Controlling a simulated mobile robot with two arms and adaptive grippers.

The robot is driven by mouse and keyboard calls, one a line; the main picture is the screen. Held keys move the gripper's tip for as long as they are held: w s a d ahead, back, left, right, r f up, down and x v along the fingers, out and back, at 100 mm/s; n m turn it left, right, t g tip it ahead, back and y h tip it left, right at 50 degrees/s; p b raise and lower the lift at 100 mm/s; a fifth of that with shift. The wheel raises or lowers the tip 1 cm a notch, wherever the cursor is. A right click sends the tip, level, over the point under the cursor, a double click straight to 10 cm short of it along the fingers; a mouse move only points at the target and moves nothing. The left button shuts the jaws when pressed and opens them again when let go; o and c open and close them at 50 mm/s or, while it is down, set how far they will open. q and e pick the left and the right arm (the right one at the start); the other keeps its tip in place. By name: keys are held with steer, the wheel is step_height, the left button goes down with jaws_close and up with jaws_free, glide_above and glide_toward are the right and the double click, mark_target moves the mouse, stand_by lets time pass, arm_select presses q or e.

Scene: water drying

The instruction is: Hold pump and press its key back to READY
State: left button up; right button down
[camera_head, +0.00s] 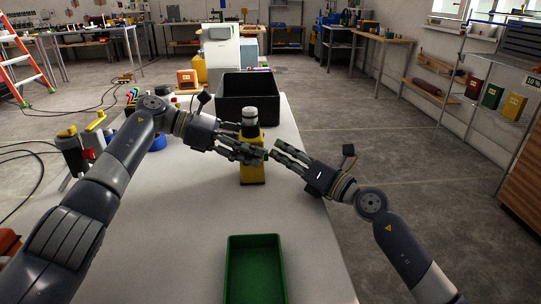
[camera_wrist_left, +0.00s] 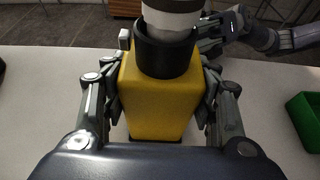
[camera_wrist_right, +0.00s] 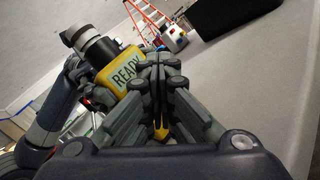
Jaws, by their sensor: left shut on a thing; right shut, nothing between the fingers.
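The pump (camera_head: 252,174) stands upright on the white table, with a yellow body, a black collar and a grey-white top. My left gripper (camera_head: 250,154) is shut on it; in the left wrist view its fingers lie along both sides of the yellow body (camera_wrist_left: 158,100). My right gripper (camera_head: 277,153) is shut and empty, its fingertips close to the pump's right side. In the right wrist view a READY label (camera_wrist_right: 126,70) shows on the pump beside those fingers. I cannot tell whether the fingertips touch the pump or its key. The key is not clearly visible.
A green tray (camera_head: 257,239) lies at the table's front. A large black bin (camera_head: 247,94) stands behind the pump. A blue tape roll (camera_head: 157,142) and other items crowd the left side. The tabletop between pump and tray is clear.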

steer(key=shift+d, duration=0.95)
steer(key=shift+d, duration=2.5)
